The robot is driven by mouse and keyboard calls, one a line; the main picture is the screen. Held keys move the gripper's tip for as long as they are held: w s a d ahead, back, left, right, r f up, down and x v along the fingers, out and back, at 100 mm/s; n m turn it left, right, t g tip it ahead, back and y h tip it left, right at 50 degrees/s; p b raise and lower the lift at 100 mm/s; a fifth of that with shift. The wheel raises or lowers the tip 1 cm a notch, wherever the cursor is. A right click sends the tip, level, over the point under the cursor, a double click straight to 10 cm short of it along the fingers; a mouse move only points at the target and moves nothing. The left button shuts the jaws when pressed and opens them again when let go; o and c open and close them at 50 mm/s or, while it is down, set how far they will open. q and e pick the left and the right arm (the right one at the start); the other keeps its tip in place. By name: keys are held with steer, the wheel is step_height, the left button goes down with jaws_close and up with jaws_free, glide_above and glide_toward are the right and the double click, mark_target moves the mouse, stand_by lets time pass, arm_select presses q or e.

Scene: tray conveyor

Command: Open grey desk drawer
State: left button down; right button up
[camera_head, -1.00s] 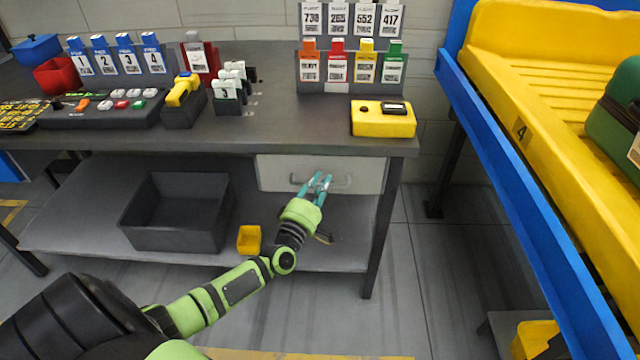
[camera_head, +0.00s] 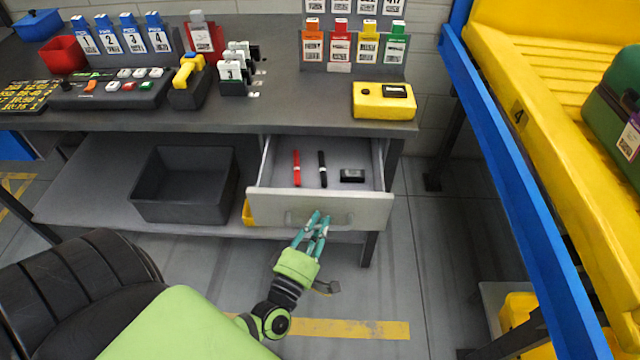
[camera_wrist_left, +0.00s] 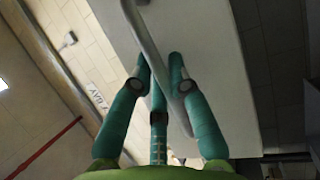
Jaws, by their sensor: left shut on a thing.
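The grey desk drawer (camera_head: 340,205) is pulled out from under the desk top. Inside it lie a red marker (camera_head: 296,168), a black marker (camera_head: 322,169) and a small black box (camera_head: 352,175). My left gripper (camera_head: 314,222) is at the drawer's front, its teal fingers shut on the handle (camera_head: 345,222). In the left wrist view, the fingers (camera_wrist_left: 160,85) close around the bar handle (camera_wrist_left: 150,50) in front of the pale drawer face (camera_wrist_left: 200,50). My right gripper is not in view.
A dark open bin (camera_head: 185,205) stands on the lower shelf left of the drawer. A yellow bin (camera_head: 248,212) is partly hidden behind the drawer front. A blue-edged conveyor (camera_head: 520,170) runs along the right. The floor between is clear.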

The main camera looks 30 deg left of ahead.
arm_select(q)
steer(key=s+d, duration=0.4)
steer(key=s, duration=0.2)
steer(key=shift+s+p, duration=0.15)
steer(key=shift+p, duration=0.15)
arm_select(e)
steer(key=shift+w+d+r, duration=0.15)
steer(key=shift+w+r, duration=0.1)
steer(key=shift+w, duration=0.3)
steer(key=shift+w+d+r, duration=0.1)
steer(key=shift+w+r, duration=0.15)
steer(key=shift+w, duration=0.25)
arm_select(q)
steer(key=c, duration=1.1)
jaws_free()
steer(key=shift+c, duration=0.2)
steer(key=v, duration=1.2)
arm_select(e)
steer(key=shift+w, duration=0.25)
arm_select(q)
steer(key=shift+a, duration=0.1)
